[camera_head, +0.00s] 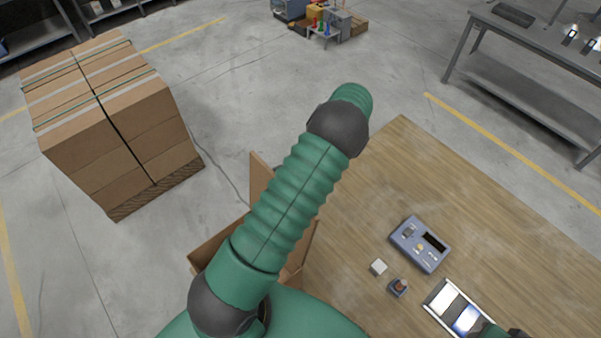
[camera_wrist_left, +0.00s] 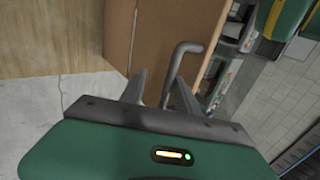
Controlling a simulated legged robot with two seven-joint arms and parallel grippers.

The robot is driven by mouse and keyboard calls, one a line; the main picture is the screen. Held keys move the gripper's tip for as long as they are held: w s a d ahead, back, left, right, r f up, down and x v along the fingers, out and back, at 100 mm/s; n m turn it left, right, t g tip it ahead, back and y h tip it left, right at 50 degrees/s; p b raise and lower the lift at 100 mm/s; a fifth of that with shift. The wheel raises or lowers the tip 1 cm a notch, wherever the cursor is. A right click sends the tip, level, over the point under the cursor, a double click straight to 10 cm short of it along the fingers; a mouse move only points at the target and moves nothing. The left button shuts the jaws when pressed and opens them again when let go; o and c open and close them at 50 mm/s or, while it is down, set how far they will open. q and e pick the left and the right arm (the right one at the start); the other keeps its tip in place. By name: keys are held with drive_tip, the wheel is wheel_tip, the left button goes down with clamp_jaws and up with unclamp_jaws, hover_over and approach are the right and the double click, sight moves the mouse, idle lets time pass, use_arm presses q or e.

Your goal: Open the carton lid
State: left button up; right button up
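The open brown carton (camera_head: 212,247) is in the lower middle of the head view, beside the wooden table's left edge. One brown flap (camera_head: 261,176) stands up. My green arm crosses in front and hides most of the carton. In the left wrist view a brown cardboard panel (camera_wrist_left: 170,38) stands just beyond my left gripper (camera_wrist_left: 155,88). Its two grey fingers are apart, with cardboard visible behind the gap. I cannot tell whether a finger touches the panel. A bent grey bar (camera_wrist_left: 182,50) rises beside the right finger. My right gripper is not clearly seen.
The wooden table (camera_head: 400,165) holds a blue-grey device (camera_head: 420,244), small blocks (camera_head: 378,267) and a tray (camera_head: 447,303) with bright panels. A green and black piece is cut off at the bottom right. A strapped carton stack (camera_head: 110,120) stands left on open floor.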

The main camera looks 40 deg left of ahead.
use_arm(q)
drive_tip(key=shift+w+f, duration=0.1)
drive_tip(key=shift+w, duration=0.1)
drive_tip(key=shift+s, duration=0.1)
idle(0.6)
drive_tip(key=b+v, duration=0.4)
drive_tip(key=v, duration=0.3)
drive_tip(key=shift+w, duration=0.25)
drive_tip(key=shift+s+r, duration=0.15)
drive_tip(key=shift+r, duration=0.05)
